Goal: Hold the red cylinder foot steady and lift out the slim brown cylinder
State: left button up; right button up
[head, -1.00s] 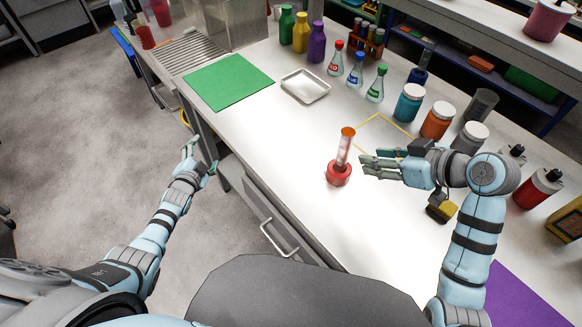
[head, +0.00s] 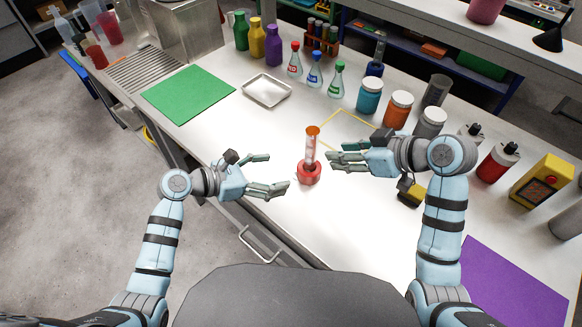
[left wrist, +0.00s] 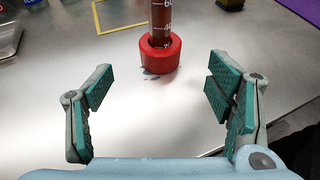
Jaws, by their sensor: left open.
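The slim brown cylinder (head: 311,146) stands upright in the red cylinder foot (head: 309,174) on the white bench. In the left wrist view the brown cylinder (left wrist: 161,18) shows white scale marks and rises from the round red foot (left wrist: 160,54); its top is out of that view. My left gripper (head: 276,173) is open and empty, just left of the foot and apart from it. In the left wrist view its two fingers (left wrist: 160,100) are spread, with the foot ahead between them. My right gripper (head: 333,159) is just right of the brown cylinder, fingers apart, with nothing seen between them.
A yellow square outline (head: 345,122) lies behind the cylinder. A metal tray (head: 266,90), a green mat (head: 187,93), small flasks (head: 315,75) and lidded jars (head: 398,109) stand further back. A purple mat (head: 510,285) lies front right.

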aim_at(304, 168)
pick_arm(q)
jog(key=x, duration=1.2)
jog(key=shift+r, duration=0.15)
jog(key=c, duration=1.2)
